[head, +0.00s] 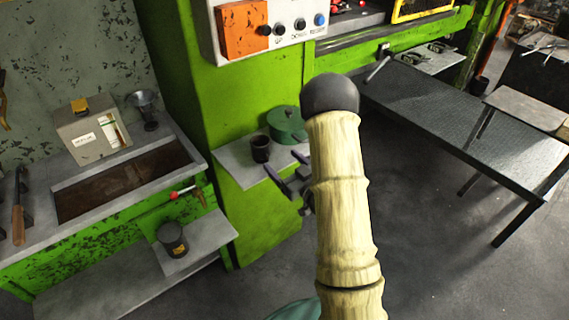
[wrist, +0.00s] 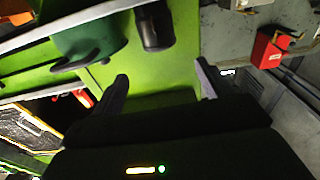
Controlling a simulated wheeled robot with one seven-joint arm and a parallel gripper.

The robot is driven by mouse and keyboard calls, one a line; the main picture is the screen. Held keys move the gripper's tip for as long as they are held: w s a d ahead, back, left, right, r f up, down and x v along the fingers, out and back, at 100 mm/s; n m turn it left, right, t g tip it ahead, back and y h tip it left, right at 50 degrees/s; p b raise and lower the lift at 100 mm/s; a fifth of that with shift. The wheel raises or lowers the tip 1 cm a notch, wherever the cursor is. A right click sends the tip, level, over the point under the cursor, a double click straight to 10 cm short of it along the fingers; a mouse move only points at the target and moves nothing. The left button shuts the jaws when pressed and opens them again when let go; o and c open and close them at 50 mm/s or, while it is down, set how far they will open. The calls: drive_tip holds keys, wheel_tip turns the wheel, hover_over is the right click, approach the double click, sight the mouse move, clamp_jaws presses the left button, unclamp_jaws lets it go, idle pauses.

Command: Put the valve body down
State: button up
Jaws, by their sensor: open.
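A small dark cylindrical part (head: 261,149), which may be the valve body, stands upright on a grey shelf (head: 232,163) on the green press. It also shows in the wrist view (wrist: 154,27), beyond my fingertips and apart from them. My gripper (head: 286,167) is open at the shelf's front right edge, partly hidden behind my pale arm. In the wrist view its two fingers (wrist: 163,82) are spread with nothing between them.
A green lidded pot (head: 287,125) stands on the shelf just behind the dark part. A dark tin (head: 172,238) sits on a lower ledge at left. A long grey table (head: 460,125) is at right. Open floor lies in front.

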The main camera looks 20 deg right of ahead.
drive_tip(key=shift+w, duration=0.1)
drive_tip(key=s+a+r+m+g+h, duration=0.1)
drive_tip(key=s+a+g+h, duration=0.2)
drive_tip(key=s+g, duration=0.4)
drive_tip(key=s+a+r+m+g+h, duration=0.1)
drive_tip(key=s+a+m+g+h, duration=0.1)
drive_tip(key=s+g, duration=0.6)
drive_tip(key=s+a, duration=0.1)
drive_tip(key=s, duration=0.3)
drive_tip(key=shift+s+m+h, duration=0.3)
drive_tip(key=shift+s+h, duration=0.1)
